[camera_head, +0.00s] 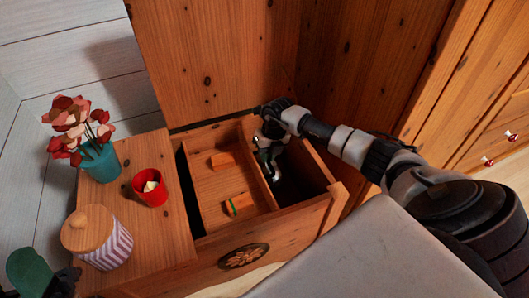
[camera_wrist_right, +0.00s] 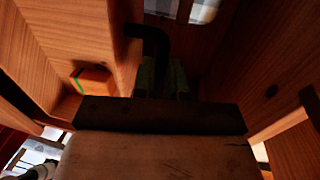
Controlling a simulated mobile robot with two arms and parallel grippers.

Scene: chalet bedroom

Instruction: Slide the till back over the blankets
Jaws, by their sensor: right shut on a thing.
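The till (camera_head: 215,185) is a shallow wooden tray inside the open wooden chest (camera_head: 300,215). It covers the left and middle of the opening, and a dark gap lies right of it. My right gripper (camera_head: 267,160) is at the till's right wall. The till also shows at the left of the right wrist view (camera_wrist_right: 105,40). There my right gripper (camera_wrist_right: 163,80) is shut on a black curved handle (camera_wrist_right: 150,32) at that wall. A green pad (camera_head: 35,272) at the lower left appears to be my left gripper.
Two small wooden blocks (camera_head: 222,160) lie in the till. The raised lid (camera_head: 220,60) stands behind. Left of the chest, a wooden top (camera_head: 150,235) holds a teal flower vase (camera_head: 102,165), a red cup (camera_head: 150,190) and a striped jar (camera_head: 105,248). A wooden cabinet (camera_head: 480,120) stands at right.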

